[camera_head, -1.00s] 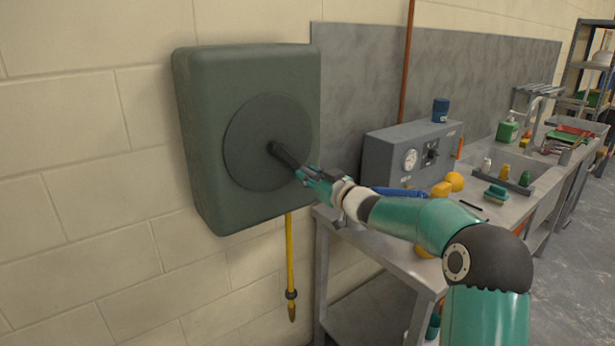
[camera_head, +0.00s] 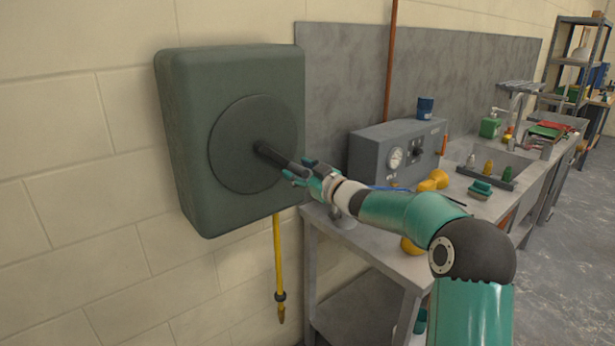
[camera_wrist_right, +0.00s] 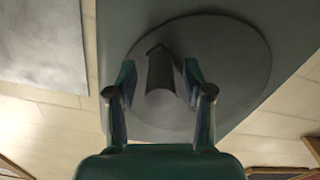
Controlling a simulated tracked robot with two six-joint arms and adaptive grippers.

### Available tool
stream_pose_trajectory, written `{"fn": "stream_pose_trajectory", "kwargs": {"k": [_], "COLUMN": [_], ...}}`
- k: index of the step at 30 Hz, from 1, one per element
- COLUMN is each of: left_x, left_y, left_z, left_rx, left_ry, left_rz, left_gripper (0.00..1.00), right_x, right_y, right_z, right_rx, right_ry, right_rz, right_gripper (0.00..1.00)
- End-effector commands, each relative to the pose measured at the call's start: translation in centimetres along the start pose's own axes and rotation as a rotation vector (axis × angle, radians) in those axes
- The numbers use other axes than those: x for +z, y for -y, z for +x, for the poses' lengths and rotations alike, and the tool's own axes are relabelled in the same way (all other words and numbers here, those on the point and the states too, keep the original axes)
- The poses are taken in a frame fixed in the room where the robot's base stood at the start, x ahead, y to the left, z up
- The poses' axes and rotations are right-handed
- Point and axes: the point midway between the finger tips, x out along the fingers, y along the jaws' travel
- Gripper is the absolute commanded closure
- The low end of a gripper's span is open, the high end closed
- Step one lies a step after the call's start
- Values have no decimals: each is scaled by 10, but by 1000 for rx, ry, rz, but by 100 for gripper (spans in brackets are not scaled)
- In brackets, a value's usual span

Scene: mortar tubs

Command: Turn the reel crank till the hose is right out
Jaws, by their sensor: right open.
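The green hose reel box (camera_head: 185,130) hangs on the block wall, with a round dark disc (camera_head: 232,165) on its front. A black crank (camera_head: 275,156) stands out from the disc's middle toward my right gripper (camera_head: 300,172). The gripper is open at the crank's outer end. In the right wrist view its two fingers (camera_wrist_right: 160,90) stand either side of the crank (camera_wrist_right: 163,75), with gaps. A short yellow hose (camera_head: 278,250) with a dark collar and a nozzle hangs below the box. My left gripper is not in view.
A steel bench (camera_head: 385,255) stands right of the reel, close under my right arm. It carries a grey box with a gauge (camera_head: 395,155), yellow round items (camera_head: 432,181) and a sink. Floor at the far right is clear.

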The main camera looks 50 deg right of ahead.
Motion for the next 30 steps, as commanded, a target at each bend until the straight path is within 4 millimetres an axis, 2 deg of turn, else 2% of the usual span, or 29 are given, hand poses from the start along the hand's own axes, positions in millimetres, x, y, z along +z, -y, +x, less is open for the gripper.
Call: {"fn": "stream_pose_trajectory", "kwargs": {"k": [5, 12, 18, 23, 30], "left_x": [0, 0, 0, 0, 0], "left_y": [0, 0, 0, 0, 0], "left_z": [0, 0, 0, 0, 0], "left_rx": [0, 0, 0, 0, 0], "left_ry": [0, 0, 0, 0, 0], "left_rz": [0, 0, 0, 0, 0], "left_gripper": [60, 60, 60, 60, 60], "right_x": [-1, 0, 0, 1, 1], "right_y": [-2, -1, -1, 0, 1], "right_z": [-21, -69, -102, -114, -116], "right_rx": [3, 4, 3, 2, 0], "right_ry": [1, 1, 1, 0, 0], "right_rz": [0, 0, -1, -1, -1], "right_gripper": [48, 48, 48, 48, 48]}}
